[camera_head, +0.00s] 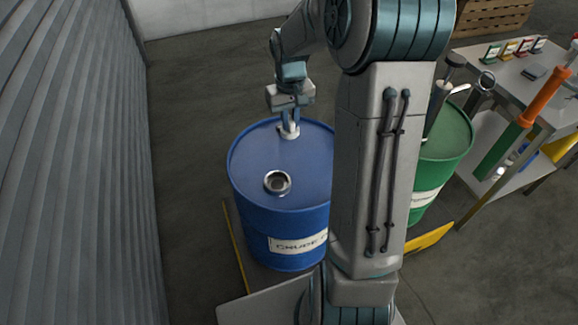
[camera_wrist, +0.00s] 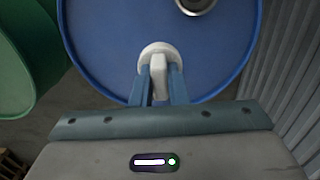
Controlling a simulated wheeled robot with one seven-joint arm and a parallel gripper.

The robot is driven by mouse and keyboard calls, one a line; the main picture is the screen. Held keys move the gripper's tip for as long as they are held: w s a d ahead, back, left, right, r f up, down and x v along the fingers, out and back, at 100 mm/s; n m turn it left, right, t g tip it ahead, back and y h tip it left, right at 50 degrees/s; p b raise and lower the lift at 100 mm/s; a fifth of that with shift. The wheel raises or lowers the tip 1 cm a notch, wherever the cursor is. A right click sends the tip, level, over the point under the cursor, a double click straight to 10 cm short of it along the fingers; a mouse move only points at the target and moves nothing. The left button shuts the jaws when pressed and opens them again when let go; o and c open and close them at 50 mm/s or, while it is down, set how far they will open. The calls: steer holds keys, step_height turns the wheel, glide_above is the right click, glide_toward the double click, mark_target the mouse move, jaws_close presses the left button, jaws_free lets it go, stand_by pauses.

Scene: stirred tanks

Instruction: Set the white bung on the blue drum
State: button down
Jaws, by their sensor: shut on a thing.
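The blue drum (camera_head: 290,215) stands upright left of my arm, with a label reading "CRUDE" on its side. A metal-rimmed round opening (camera_head: 277,182) is on the near part of its lid; it also shows at the top edge of the wrist view (camera_wrist: 195,4). My gripper (camera_head: 289,127) is over the far part of the lid, shut on the white bung (camera_head: 288,132). In the wrist view the bung (camera_wrist: 158,58) has a round flange and a raised grip, with my fingers (camera_wrist: 160,88) on both sides of the grip. Whether it touches the lid I cannot tell.
A green drum (camera_head: 440,150) stands to the right, partly hidden by my arm. A metal table (camera_head: 508,80) at the right holds small coloured packets and tools. A corrugated wall (camera_head: 75,170) runs along the left. The floor behind the blue drum is clear.

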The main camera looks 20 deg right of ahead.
steer(key=w+a+f, duration=0.4)
steer(key=w+a, duration=0.1)
steer(key=w+a+f, duration=0.3)
steer(key=shift+a, duration=0.2)
steer(key=shift+f, duration=2)
steer(key=shift+f, duration=0.1)
steer(key=shift+f, duration=0.15)
steer(key=c, duration=1.4)
jaws_free()
steer(key=shift+r, duration=0.2)
